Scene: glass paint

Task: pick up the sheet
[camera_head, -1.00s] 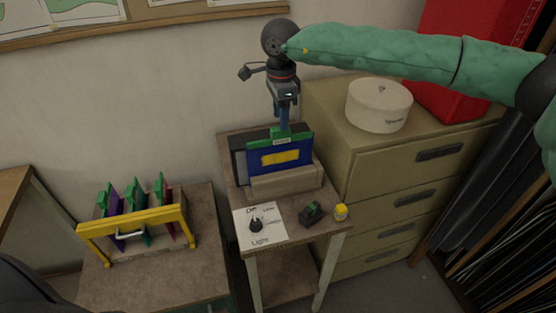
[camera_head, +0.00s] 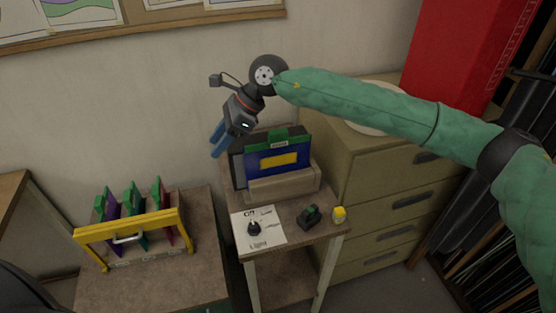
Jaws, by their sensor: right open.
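A blue sheet (camera_head: 262,168) with a yellow rectangle and a green top edge stands upright in a beige holder (camera_head: 285,185) on the small table. A dark grey panel is partly visible behind it. Several other sheets, among them a purple one (camera_head: 112,226), stand in the rack with a yellow bar (camera_head: 165,221) at left. My right gripper (camera_head: 217,143) is open and empty, with blue fingers pointing down and left. It is above and left of the blue sheet, apart from it in the picture. My left gripper is not in view.
A drawer cabinet (camera_head: 385,165) stands at right, with a white round box (camera_head: 367,122) partly hidden by my arm.

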